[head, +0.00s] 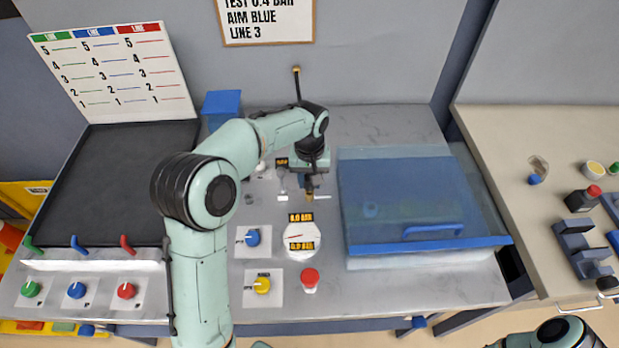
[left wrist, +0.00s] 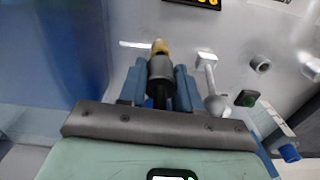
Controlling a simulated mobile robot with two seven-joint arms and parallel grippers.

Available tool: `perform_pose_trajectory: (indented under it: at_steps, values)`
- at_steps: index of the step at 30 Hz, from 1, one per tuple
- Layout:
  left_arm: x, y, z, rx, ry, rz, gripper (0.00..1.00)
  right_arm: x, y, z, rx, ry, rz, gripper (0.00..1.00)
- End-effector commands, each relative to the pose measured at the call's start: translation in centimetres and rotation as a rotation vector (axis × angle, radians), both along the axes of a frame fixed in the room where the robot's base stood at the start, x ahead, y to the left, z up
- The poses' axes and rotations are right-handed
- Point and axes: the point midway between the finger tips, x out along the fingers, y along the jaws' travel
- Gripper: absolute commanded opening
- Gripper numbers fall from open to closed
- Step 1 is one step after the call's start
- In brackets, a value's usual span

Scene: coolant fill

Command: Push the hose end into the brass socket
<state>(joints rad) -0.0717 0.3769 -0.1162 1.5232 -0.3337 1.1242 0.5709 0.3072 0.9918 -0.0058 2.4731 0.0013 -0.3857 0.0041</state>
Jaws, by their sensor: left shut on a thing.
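My left gripper (head: 308,188) points down over the middle of the bench. In the left wrist view its blue fingers (left wrist: 161,85) are shut on the hose end (left wrist: 160,70), a dark grey cylinder. A brass-coloured piece (left wrist: 160,46) shows at the far end of the cylinder, and also just below the gripper in the head view (head: 309,197). I cannot tell whether this brass is the hose end's tip or the brass socket, nor whether the two touch. My right gripper is not in view.
A silver lever (left wrist: 210,84) stands close beside the fingers. A blue clear-sided case (head: 400,205) lies right of the gripper. A round gauge (head: 301,246), blue knob (head: 252,237), yellow knob (head: 262,285) and red button (head: 310,276) sit in front. A black panel (head: 120,190) is at left.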

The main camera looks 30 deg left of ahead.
Motion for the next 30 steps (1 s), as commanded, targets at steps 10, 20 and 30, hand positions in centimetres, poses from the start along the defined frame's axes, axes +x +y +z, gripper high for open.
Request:
perform_pose_trajectory:
  at_steps: [10,20,30]
  values:
    - [0.01,0.00,0.01,0.000,0.000,0.000,0.14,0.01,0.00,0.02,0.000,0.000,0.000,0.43]
    - [0.00,0.00,-0.02,0.000,0.000,0.000,0.14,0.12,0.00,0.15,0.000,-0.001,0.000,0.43]
    - [-0.03,0.02,-0.60,0.000,0.001,0.000,0.14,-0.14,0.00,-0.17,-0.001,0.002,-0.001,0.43]
